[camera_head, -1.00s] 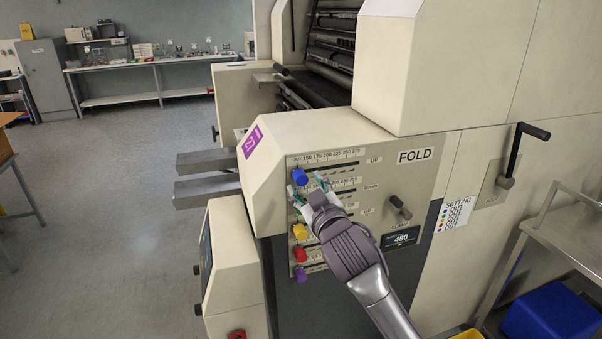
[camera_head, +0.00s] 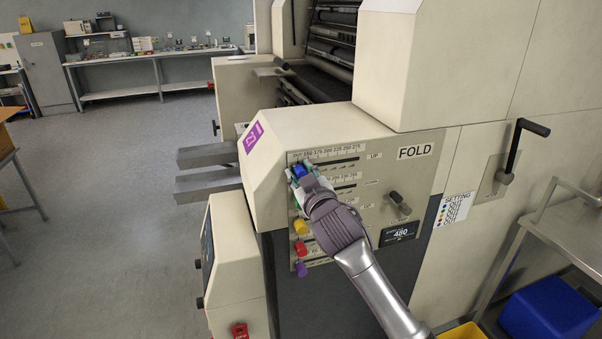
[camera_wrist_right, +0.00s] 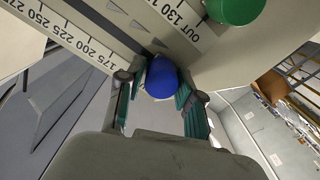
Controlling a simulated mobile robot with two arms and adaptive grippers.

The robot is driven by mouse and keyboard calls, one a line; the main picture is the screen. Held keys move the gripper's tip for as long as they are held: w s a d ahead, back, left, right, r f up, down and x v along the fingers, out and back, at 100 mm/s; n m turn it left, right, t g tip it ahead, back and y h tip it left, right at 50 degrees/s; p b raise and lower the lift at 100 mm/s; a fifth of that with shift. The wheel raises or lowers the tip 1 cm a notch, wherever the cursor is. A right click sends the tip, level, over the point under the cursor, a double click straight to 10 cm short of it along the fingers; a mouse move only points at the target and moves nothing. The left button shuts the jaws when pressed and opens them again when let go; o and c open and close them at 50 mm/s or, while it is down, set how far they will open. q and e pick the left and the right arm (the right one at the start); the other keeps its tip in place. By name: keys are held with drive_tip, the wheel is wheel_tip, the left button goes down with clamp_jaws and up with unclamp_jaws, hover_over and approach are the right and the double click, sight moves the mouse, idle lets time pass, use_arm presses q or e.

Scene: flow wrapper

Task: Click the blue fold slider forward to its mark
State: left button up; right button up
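The blue slider knob (camera_head: 299,170) sits at the left, OUT end of the top scale on the FOLD panel (camera_head: 425,170). In the right wrist view the blue knob (camera_wrist_right: 161,78) is between the two fingers of my right gripper (camera_wrist_right: 158,92). The fingers stand on either side of it with a visible gap, at least on the right. In the head view my right gripper (camera_head: 300,178) is at the knob and partly covers it. My left gripper is not in view.
Below on the panel are a yellow knob (camera_head: 301,227), a red knob (camera_head: 301,249) and a purple knob (camera_head: 301,269). A green knob (camera_wrist_right: 234,10) is close by in the wrist view.

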sight(339, 160)
clamp_jaws()
drive_tip(key=shift+w+d, duration=0.1)
drive_tip(key=shift+d, duration=0.25)
drive_tip(key=w+d+p, duration=0.1)
drive_tip(key=d, duration=0.2)
drive_tip(key=w+d+p, duration=0.1)
drive_tip(key=d, duration=0.2)
drive_tip(key=w+d+p, duration=0.1)
drive_tip(key=d, duration=0.2)
drive_tip(key=shift+d, duration=0.3)
drive_tip(key=shift+a, duration=0.1)
drive_tip(key=o, duration=0.7)
unclamp_jaws()
drive_tip(key=shift+c, duration=0.2)
drive_tip(key=o, duration=0.3)
drive_tip(key=shift+w, duration=0.1)
